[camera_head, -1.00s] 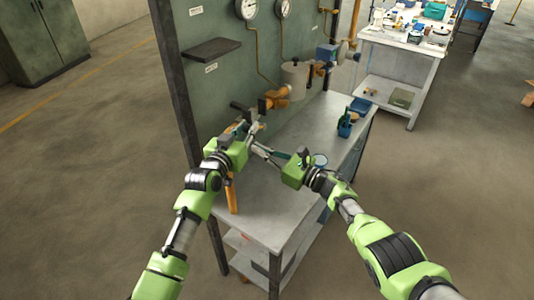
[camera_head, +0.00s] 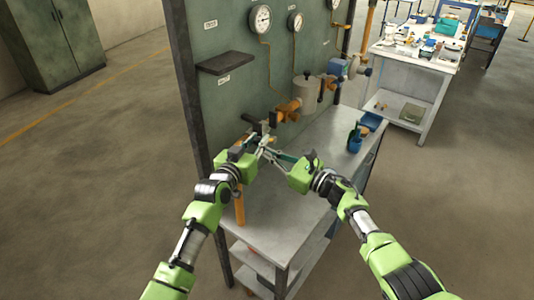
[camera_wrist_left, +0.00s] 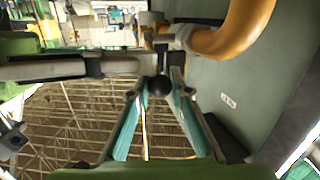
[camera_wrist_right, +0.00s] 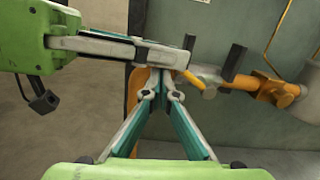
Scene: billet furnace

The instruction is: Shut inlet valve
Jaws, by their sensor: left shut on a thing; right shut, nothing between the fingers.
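A valve with a dark lever handle is on the pipework at the left of the green panel, and its pale body shows in the right wrist view (camera_wrist_right: 208,80). Labels are too small to read, so I cannot confirm it is the inlet valve. My left gripper (camera_head: 263,143) is shut on the dark handle (camera_wrist_left: 160,86), whose round black end shows between the fingertips in the left wrist view. My right gripper (camera_wrist_right: 160,80) is shut and empty. Its tips are close to the left gripper and in front of the valve. The fingers partly hide the valve in the head view.
An orange pipe (camera_head: 240,205) drops beside the grey bench (camera_head: 310,215). Orange fittings (camera_head: 287,110), a grey pot (camera_head: 307,95) and gauges (camera_head: 261,18) line the panel. A small shelf (camera_head: 226,62) juts out. A blue cup (camera_head: 354,144) stands on the bench. Floor is open around.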

